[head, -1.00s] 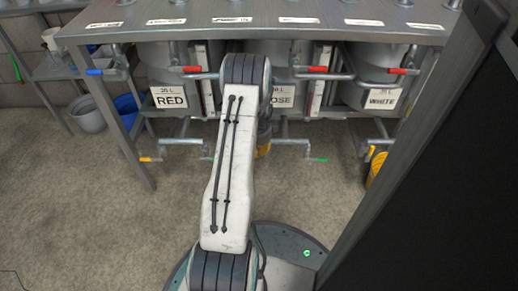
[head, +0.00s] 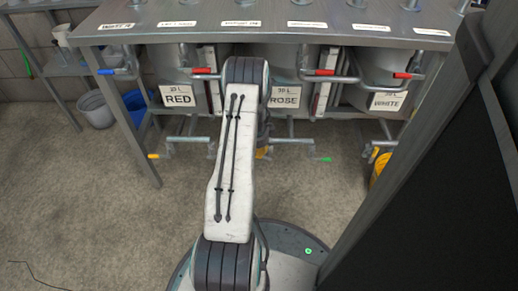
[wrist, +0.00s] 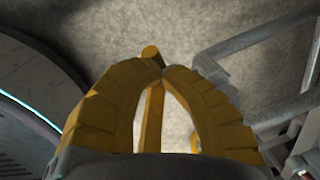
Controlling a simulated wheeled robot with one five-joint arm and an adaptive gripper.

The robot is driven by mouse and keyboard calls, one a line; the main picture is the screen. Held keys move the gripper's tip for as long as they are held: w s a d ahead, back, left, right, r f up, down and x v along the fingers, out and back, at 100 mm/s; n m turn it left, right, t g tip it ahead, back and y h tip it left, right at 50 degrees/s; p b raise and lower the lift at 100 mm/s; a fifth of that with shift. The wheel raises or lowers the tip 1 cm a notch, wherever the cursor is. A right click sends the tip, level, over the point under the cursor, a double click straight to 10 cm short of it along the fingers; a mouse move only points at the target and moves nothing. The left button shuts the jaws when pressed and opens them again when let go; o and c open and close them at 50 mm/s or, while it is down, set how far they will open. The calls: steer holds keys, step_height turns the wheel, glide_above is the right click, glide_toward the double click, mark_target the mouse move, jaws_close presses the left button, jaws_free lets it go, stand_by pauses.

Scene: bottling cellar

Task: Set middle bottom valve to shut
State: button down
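Under the middle tank, labelled ROSE (head: 285,102), a grey pipe with a side lever hangs down. I take this for the middle bottom valve (head: 290,140); a green tip (head: 325,159) shows to its right. Its left part is hidden behind my arm. My gripper (wrist: 161,73) has yellow fingers whose tips meet in the wrist view. A slim yellow bar (wrist: 152,115) with a round end shows between and past them; I cannot tell whether it is a handle or part of the gripper. In the head view my gripper is mostly hidden by the arm.
The left bottom valve has a yellow tip (head: 153,156). Red-handled levers (head: 320,72) run above. Grey pipes (wrist: 250,40) lie right of my gripper. A dark panel (head: 430,200) blocks the right side.

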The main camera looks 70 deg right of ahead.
steer(key=shift+w+a+f, duration=0.25)
steer(key=shift+w+f, duration=0.2)
steer(key=shift+f, duration=0.35)
stand_by(0.4)
stand_by(0.8)
